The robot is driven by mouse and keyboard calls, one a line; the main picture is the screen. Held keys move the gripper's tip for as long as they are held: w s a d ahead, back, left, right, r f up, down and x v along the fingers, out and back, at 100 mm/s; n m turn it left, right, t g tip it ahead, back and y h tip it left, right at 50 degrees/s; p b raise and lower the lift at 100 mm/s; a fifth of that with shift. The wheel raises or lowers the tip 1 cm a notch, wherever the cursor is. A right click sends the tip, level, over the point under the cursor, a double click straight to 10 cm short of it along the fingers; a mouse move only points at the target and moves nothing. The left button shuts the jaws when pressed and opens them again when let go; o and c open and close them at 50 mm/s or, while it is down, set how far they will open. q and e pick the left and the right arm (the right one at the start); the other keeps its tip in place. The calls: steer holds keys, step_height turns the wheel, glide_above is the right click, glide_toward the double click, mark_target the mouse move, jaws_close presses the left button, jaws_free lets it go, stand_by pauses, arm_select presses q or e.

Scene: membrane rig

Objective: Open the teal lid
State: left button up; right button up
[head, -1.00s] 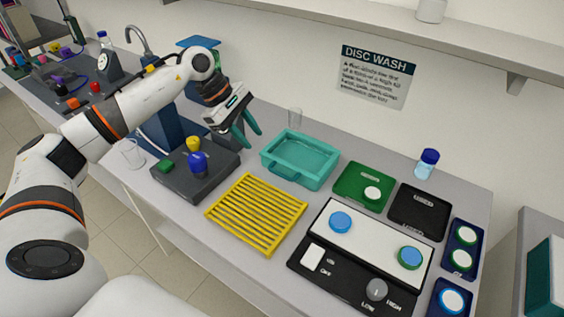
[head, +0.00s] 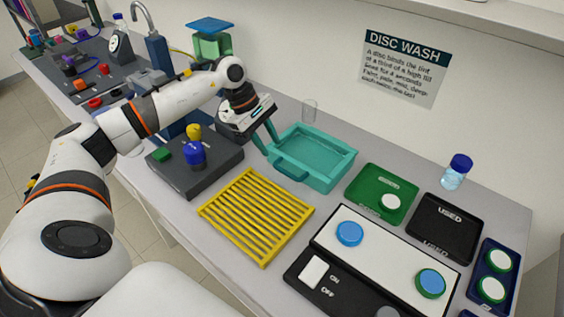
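A teal rectangular box (head: 335,178) stands on the bench right of centre, with a raised rim and a handle (head: 290,170) on its front side. Its top looks like a recessed teal panel; I cannot tell a separate lid from the body. My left gripper (head: 266,139) points down at the box's left side, its two teal fingers apart with nothing seen between them. The fingertips are close to the box's left rim; I cannot tell whether they touch it. My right gripper is not in view.
A yellow rack (head: 256,216) lies in front of the box. A dark block with coloured knobs (head: 190,178) is to its left. A clear glass (head: 309,111) stands behind. A green tray (head: 366,208), a black tray (head: 445,228) and a white-topped device (head: 390,250) are to the right.

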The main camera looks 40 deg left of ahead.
mark_target(281, 170)
arm_select(q)
steer(key=p+x, duration=0.2)
steer(key=x, duration=0.5)
steer(key=shift+d+f, duration=0.15)
steer(key=shift+d, duration=0.05)
steer(key=shift+d+f+p, duration=0.15)
steer(key=shift+f+p, duration=0.2)
steer(key=shift+f, duration=0.1)
steer(key=shift+w, duration=0.1)
jaws_close()
